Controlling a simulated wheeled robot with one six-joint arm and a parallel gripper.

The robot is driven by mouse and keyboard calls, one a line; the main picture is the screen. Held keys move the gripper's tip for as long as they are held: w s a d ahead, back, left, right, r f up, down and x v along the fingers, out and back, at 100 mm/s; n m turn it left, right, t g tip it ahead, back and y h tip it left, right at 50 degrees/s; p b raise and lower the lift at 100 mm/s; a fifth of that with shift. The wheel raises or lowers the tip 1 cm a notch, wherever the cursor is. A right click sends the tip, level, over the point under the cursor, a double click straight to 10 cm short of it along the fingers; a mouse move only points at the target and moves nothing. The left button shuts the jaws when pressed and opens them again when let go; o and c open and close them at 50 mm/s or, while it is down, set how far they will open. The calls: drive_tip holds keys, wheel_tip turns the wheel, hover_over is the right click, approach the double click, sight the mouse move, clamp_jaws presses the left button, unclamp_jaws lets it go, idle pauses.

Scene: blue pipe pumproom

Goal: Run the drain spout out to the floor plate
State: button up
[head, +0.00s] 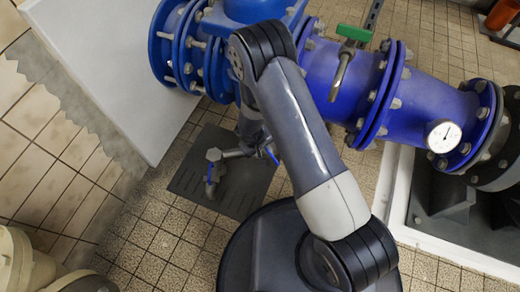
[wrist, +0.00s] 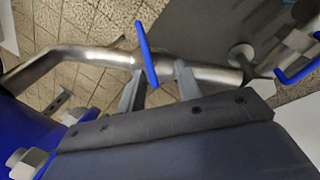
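The drain spout (head: 214,156) is a bare metal pipe with an elbow, low beside the blue pipe; its outer end hangs above the dark floor plate (head: 243,198). In the wrist view a metal pipe (wrist: 90,56) crosses the picture, with a thin blue handle (wrist: 147,55) standing across it. My gripper (wrist: 158,78) has its two fingers apart, at the pipe's near side, with the blue handle between them. I cannot tell whether the fingers touch it. The floor plate also shows in the wrist view (wrist: 205,25). My arm hides most of the gripper in the head view.
A large blue flanged pipe (head: 340,72) with a green-handled valve (head: 354,33) and a round gauge (head: 443,136) runs across the top and right. A white panel (head: 105,65) stands at the upper left. Tiled floor (head: 165,235) lies open below the plate.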

sight(270, 153)
drive_tip(key=shift+h, duration=0.5)
drive_tip(key=b+x, duration=0.1)
drive_tip(key=x, duration=0.2)
drive_tip(key=w+b+x, duration=0.1)
drive_tip(key=x, duration=0.2)
drive_tip(key=d+b+x, duration=0.1)
drive_tip(key=x, duration=0.2)
drive_tip(key=shift+w+f+b, duration=0.1)
drive_tip(key=shift+w+b, duration=0.25)
drive_tip(key=shift+b, duration=0.05)
drive_tip(key=shift+d, duration=0.1)
clamp_jaws()
